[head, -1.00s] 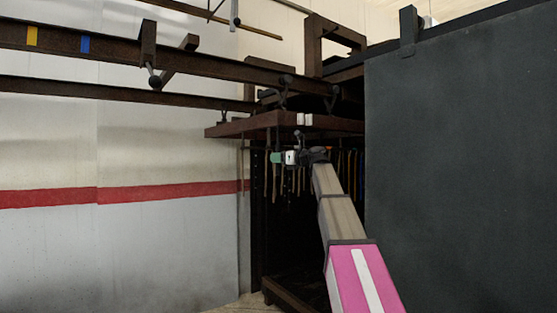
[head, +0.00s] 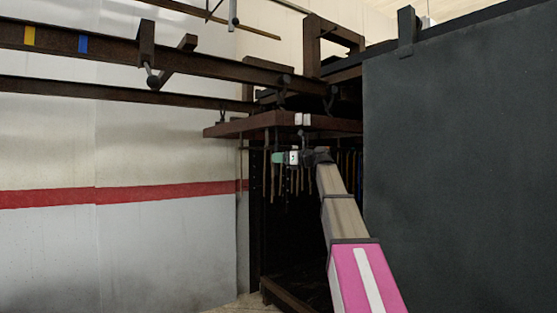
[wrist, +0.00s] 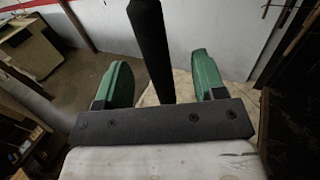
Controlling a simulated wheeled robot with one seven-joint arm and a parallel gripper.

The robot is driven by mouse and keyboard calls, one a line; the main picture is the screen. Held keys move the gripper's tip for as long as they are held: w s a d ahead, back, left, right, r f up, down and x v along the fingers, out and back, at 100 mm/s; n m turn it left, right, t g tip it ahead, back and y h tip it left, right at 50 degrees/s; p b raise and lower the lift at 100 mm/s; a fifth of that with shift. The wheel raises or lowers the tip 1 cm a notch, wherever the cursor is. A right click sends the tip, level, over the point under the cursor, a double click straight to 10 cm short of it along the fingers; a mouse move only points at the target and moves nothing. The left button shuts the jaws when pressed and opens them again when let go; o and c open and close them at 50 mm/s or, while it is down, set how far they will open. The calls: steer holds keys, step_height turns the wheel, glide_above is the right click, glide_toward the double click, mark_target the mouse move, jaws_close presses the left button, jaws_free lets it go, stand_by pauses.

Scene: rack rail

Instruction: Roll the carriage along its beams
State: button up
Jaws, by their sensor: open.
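The carriage (head: 235,127) is a dark reddish-brown slab hanging under the dark beams (head: 110,48) by hooked hangers. It sits at the right end of the visible beams, by the dark cabinet opening. My gripper (head: 280,157) is just below the carriage's underside, with green fingers. In the wrist view my gripper (wrist: 162,75) has its two green fingers apart. A dark upright bar (wrist: 149,40) shows between them, with a gap visible on each side. I cannot tell whether the bar belongs to the carriage.
The beams carry a yellow mark (head: 29,36) and a blue mark (head: 83,44) at left. A large dark panel (head: 460,170) stands close on the right. Several thin rods hang behind my gripper. The space before the white wall (head: 100,250) with its red stripe is clear.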

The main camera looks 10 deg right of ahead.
steer(key=v, duration=0.7)
stand_by(0.6)
